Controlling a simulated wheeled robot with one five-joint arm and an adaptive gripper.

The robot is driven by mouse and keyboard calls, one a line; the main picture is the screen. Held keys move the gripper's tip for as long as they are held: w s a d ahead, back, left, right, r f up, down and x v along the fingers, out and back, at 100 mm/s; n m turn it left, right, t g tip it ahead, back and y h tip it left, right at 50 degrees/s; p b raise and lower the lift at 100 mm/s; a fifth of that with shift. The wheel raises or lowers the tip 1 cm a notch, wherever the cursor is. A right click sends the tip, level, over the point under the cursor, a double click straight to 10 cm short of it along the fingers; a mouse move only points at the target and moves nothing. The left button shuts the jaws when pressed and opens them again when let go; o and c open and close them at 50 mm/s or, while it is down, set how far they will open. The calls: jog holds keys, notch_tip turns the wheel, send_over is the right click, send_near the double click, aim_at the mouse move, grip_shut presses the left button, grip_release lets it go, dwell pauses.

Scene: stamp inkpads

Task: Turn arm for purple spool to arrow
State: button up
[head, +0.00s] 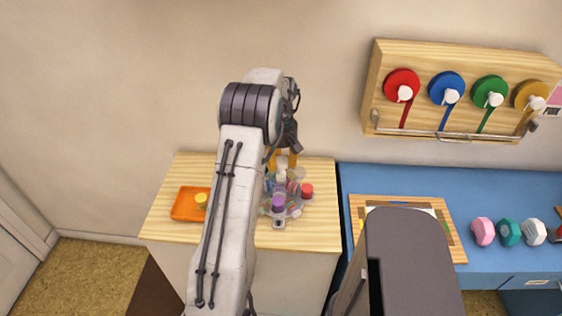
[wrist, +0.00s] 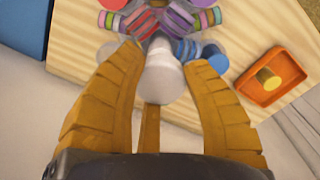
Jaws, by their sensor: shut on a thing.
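A carousel of coloured spools stands on the wooden table, with several spools set around a clear base. A purple spool (head: 278,202) is at its near side in the head view. A small grey marker piece (head: 279,224) sits at the near edge below it; no arrow can be made out. My gripper (head: 283,160) is over the far side of the carousel. In the wrist view, its yellow fingers (wrist: 162,72) are shut on a pale white piece (wrist: 165,82). A purplish spool (wrist: 178,20) shows beyond; I cannot tell whether it is the same one.
An orange tray (head: 184,214) with a yellow piece (head: 201,200) stands to the left on the table (head: 167,190). My arm covers part of the table. A blue counter (head: 480,187) with a wooden board and weights is to the right. A ribbon rack (head: 460,55) hangs on the wall.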

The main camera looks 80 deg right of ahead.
jog(key=shift+a+f+n, duration=0.2)
jog(key=shift+f+n, duration=0.05)
jog(key=shift+n, duration=0.05)
dwell(0.4)
jog(key=o, duration=1.3)
jog(key=shift+d+r, duration=0.1)
jog(key=shift+r, duration=0.05)
notch_tip(320, 180, up, 12)
jog(key=shift+w, duration=0.1)
dwell(0.4)
